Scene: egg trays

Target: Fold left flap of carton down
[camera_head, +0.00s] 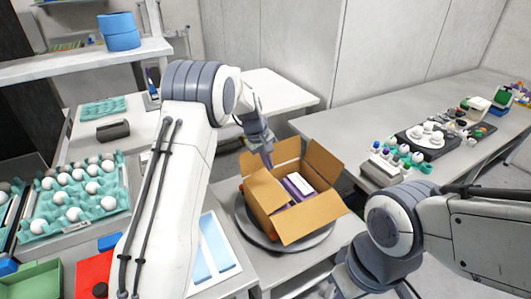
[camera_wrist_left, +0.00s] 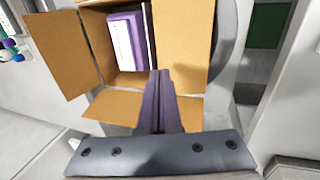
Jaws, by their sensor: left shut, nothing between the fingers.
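The open brown carton (camera_head: 268,218) stands on a round grey turntable in the head view. Its front-left flap (camera_head: 265,190) leans over the opening; its back-right flap (camera_head: 322,163) and front-right flap (camera_head: 311,218) spread outward. Purple boxes (camera_head: 299,185) with a white label lie inside. My left gripper (camera_head: 267,163) is shut and empty, pointing down at the carton's back-left side. In the left wrist view its purple fingers (camera_wrist_left: 157,105) overlap the carton's lower flap (camera_wrist_left: 112,106); contact is unclear. My right arm comes in from the right; its fingertips are not visible.
The turntable (camera_head: 262,240) sits on a grey table. Egg trays (camera_head: 75,230) are at the left. At the right, a long table (camera_head: 355,125) holds a dark tray and several small items. My left forearm crosses the middle-left.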

